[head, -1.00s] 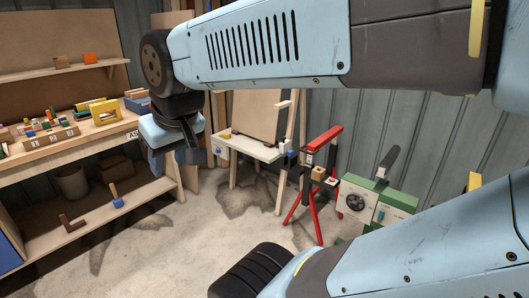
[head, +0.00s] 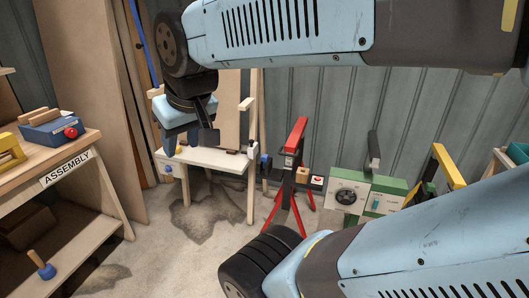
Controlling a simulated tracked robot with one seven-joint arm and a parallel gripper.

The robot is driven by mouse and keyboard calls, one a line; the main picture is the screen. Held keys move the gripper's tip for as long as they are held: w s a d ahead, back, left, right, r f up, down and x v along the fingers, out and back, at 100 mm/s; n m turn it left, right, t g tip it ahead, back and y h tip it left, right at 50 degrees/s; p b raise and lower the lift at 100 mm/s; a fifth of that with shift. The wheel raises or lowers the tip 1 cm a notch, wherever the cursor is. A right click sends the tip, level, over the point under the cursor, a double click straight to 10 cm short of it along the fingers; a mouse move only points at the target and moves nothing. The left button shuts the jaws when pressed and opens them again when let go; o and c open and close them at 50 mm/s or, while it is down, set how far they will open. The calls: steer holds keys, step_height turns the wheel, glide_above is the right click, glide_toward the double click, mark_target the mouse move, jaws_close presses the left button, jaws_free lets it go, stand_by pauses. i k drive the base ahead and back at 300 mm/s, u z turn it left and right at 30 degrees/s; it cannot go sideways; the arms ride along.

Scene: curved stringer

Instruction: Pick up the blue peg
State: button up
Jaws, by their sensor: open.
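My gripper (head: 189,143) hangs from the arm in the upper left of the head view, its dark fingers apart and nothing visible between them. Behind it stands a pale workbench (head: 205,158) with small dark pieces on top. I cannot single out the blue peg for certain.
A wooden bench marked ASSEMBLY (head: 66,168) stands at left, holding a blue box (head: 55,130). A blue-headed, wood-handled tool (head: 45,270) lies on its lower shelf. A red stand (head: 296,135) and a green-and-white machine (head: 368,193) stand right. Open concrete floor (head: 180,260) lies in front.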

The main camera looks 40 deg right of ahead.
mark_target(264, 158)
steer(key=z, duration=0.35)
steer(key=i, duration=0.85)
steer(key=z, duration=0.85)
steer(key=i, duration=0.4)
steer(key=z, duration=0.2)
steer(key=k, duration=0.85)
steer(key=z, duration=0.2)
steer(key=i, duration=0.85)
steer(key=u, duration=0.1)
